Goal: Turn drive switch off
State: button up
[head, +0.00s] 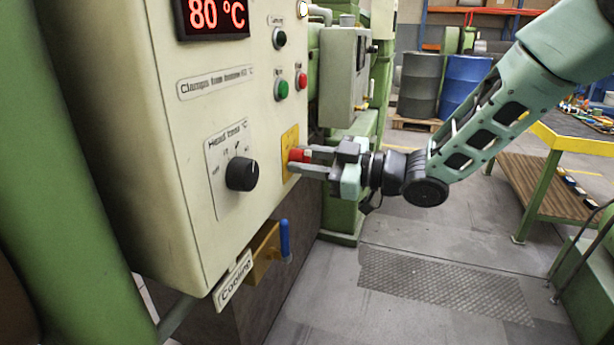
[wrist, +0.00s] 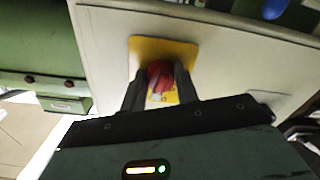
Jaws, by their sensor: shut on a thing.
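The drive switch is a red knob (head: 297,155) on a yellow plate (head: 289,146), low on the right side of the cream control panel's front. My gripper (head: 296,160) reaches in from the right, and its two fingers are closed around the red knob. In the wrist view the knob (wrist: 160,76) sits between the two dark fingertips, with the yellow plate (wrist: 183,48) behind it. The fingers hide the sides of the knob, and its marking cannot be read.
The panel (head: 180,130) also carries a black rotary knob (head: 241,174), a green button (head: 282,89), a red button (head: 302,80) and an 80 °C display (head: 212,16). A blue-handled valve (head: 284,238) sits below. Open floor (head: 400,235) lies right of the panel.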

jog(key=n+b, duration=0.4)
jog(key=b, duration=0.1)
jog(key=n+b, duration=0.2)
jog(key=b, duration=0.1)
jog(key=shift+f, duration=0.3)
jog(key=n+b, duration=0.2)
jog(key=b, duration=0.1)
jog(key=n+b, duration=0.1)
jog(key=shift+r+n, duration=0.25)
jog(key=shift+n, duration=0.15)
jog(key=o, duration=1)
jog(key=shift+r, duration=0.1)
jog(key=v, duration=1.7)
jog(key=shift+d, duration=0.25)
